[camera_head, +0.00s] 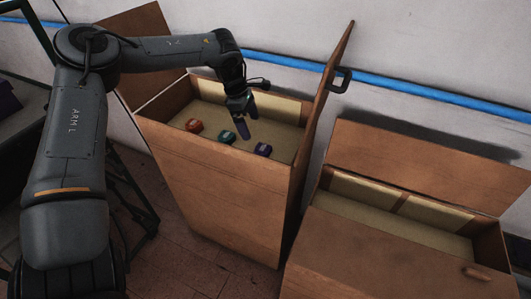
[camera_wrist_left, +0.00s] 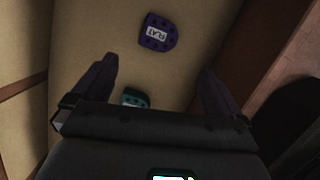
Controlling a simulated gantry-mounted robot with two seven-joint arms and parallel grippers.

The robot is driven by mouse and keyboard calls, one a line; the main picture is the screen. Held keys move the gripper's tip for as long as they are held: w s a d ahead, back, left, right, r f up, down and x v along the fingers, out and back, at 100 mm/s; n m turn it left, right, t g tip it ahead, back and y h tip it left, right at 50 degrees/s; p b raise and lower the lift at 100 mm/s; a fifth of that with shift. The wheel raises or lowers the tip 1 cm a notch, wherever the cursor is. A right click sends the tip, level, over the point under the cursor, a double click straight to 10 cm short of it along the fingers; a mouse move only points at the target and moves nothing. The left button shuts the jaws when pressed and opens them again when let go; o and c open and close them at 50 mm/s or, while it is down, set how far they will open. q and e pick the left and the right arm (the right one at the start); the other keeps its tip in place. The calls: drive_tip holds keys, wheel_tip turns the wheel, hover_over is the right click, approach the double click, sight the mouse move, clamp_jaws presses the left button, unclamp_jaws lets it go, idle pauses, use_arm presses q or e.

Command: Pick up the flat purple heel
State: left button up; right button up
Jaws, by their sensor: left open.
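The flat purple heel (camera_head: 263,149) lies on the floor of the left wooden box, at the right of a row of heels. In the left wrist view the purple heel (camera_wrist_left: 158,33) shows a white label that seems to read FLAT, just beyond the fingertips. My left gripper (camera_head: 247,121) is open and empty, pointing down inside the box, above and a little left of the purple heel. In the wrist view its fingers (camera_wrist_left: 157,65) are spread wide, with nothing between the tips. My right gripper is not in view.
A teal heel (camera_head: 226,137) and a red heel (camera_head: 193,126) lie left of the purple one. The box (camera_head: 215,185) has tall walls, and its raised lid (camera_head: 322,105) with a black handle stands on the right. A second open box (camera_head: 375,255) stands further right.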

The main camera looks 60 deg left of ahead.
use_arm(q)
drive_tip(key=b, duration=0.2)
hover_over(262, 149)
drive_tip(key=s+a, duration=0.2)
wheel_tip(262, 149, down, 5)
drive_tip(key=shift+f, duration=0.2)
drive_tip(key=shift+w+d+f+b, duration=0.25)
drive_tip(key=shift+f+b, duration=0.1)
drive_tip(key=shift+f, duration=0.25)
drive_tip(key=shift+w+b+x, duration=0.15)
drive_tip(key=shift+b+x, duration=0.4)
drive_tip(key=shift+x, duration=0.5)
drive_tip(key=shift+w+b+x, duration=0.1)
drive_tip(key=shift+b+x, duration=0.45)
drive_tip(key=shift+x, duration=0.5)
drive_tip(key=shift+d+r, duration=0.1)
drive_tip(key=c, duration=1.1)
